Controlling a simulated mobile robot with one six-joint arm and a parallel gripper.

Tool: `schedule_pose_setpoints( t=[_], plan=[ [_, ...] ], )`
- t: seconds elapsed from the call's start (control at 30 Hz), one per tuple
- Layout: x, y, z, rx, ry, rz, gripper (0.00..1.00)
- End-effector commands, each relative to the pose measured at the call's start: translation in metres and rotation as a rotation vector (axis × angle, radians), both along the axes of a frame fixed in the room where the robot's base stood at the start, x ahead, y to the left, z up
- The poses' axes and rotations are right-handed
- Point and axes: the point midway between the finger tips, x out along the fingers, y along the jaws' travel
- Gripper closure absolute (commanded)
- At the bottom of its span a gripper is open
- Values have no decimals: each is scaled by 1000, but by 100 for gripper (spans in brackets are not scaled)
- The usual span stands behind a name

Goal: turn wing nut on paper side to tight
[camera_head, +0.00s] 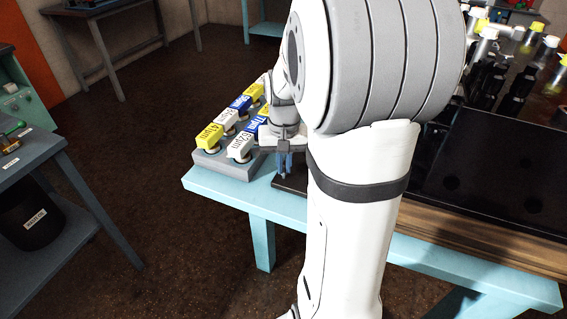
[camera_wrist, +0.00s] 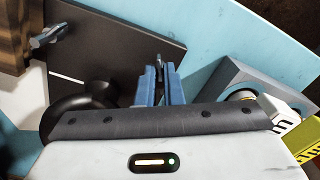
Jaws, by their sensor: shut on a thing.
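My gripper (camera_wrist: 160,78) shows in the wrist view with its two blue fingers close together around a small dark metal piece (camera_wrist: 158,62), which looks like a wing nut's wing. The fingers hide most of it. A second grey metal wing nut (camera_wrist: 48,36) stands at the upper left of the wrist view, apart from my gripper, by the dark plate (camera_wrist: 115,42). In the head view my gripper (camera_head: 285,168) points down at the bench's left end, over the dark plate's edge (camera_head: 288,187). No wing nut can be made out there, and no paper label shows.
A grey block (camera_head: 212,167) with several yellow, white and blue size-marked caps stands close left of my gripper; its corner shows in the wrist view (camera_wrist: 232,75). A black tray (camera_head: 480,190) with several fittings lies right. The light-blue bench edge (camera_head: 225,193) is near.

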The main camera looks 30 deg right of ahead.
Motion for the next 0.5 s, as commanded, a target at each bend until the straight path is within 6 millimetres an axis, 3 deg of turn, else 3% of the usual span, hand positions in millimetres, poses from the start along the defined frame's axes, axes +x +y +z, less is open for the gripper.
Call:
schedule_pose_setpoints(
  t=[0.5],
  plan=[
    [-2, 2, -3, 1, 12, -390, 100]
  ],
)
